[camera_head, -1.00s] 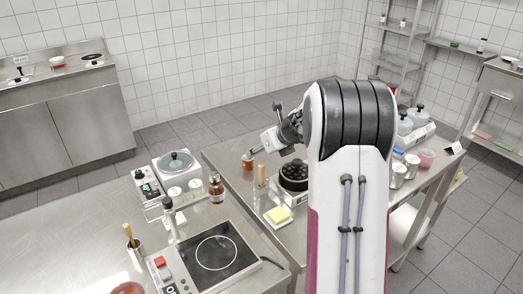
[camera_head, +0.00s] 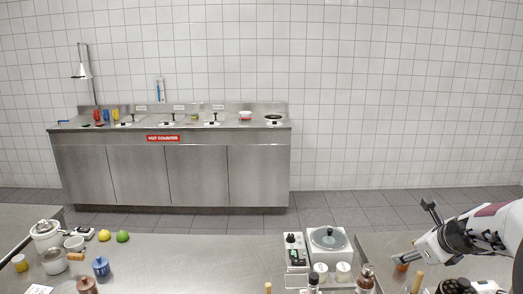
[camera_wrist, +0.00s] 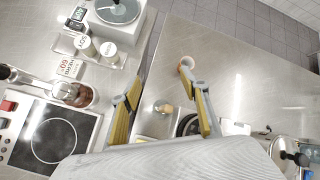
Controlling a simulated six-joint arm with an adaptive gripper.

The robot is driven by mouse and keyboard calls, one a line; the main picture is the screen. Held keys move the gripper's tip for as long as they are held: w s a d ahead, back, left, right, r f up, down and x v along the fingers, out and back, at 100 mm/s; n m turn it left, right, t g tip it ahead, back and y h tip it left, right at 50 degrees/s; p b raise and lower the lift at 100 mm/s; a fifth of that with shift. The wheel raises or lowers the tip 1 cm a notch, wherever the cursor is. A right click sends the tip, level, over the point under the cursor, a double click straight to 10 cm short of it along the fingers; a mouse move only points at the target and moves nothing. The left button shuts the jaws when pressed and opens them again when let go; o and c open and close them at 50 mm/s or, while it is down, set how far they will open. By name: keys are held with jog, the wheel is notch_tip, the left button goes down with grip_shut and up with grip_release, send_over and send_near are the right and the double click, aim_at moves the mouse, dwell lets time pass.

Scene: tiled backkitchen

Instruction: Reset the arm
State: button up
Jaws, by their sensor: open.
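My gripper (camera_head: 396,258) is at the lower right of the head view, with my arm running off the right edge. In the wrist view my gripper (camera_wrist: 160,98) shows two yellow-padded fingers spread well apart, with nothing between them. It hangs above the steel table (camera_wrist: 245,75). A small orange-brown cup (camera_wrist: 186,63) stands near the right fingertip in the wrist view. The cup (camera_head: 402,267) shows just under the fingers in the head view. I cannot tell how far above it they are.
A white appliance with a round lid (camera_head: 329,241), jars and a brown bottle (camera_head: 366,277) stand left of my gripper. A black pan (camera_wrist: 188,125) lies below it. A hot plate (camera_wrist: 50,132) is at left. The hot counter (camera_head: 170,170) stands along the back wall.

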jog(key=s+a+r+n+g, duration=0.1)
jog(key=s+a+r+n, duration=0.2)
jog(key=s+a+n, duration=0.45)
jog(key=s+a+r+n+g, duration=0.1)
jog(key=s+a+r+n, duration=0.2)
jog(key=s+a+n, duration=0.5)
jog(key=s+a+f+n, duration=0.1)
jog(key=s+a+n, duration=0.2)
jog(key=s+n, duration=0.4)
jog(key=s+a+f+n, duration=0.1)
jog(key=s+a+n, duration=0.2)
jog(key=s+n, duration=0.4)
jog(key=s, duration=0.5)
jog(key=shift+s+f+g+h, duration=0.3)
jog(key=shift+s+f+g, duration=0.05)
jog(key=shift+s+g, duration=0.05)
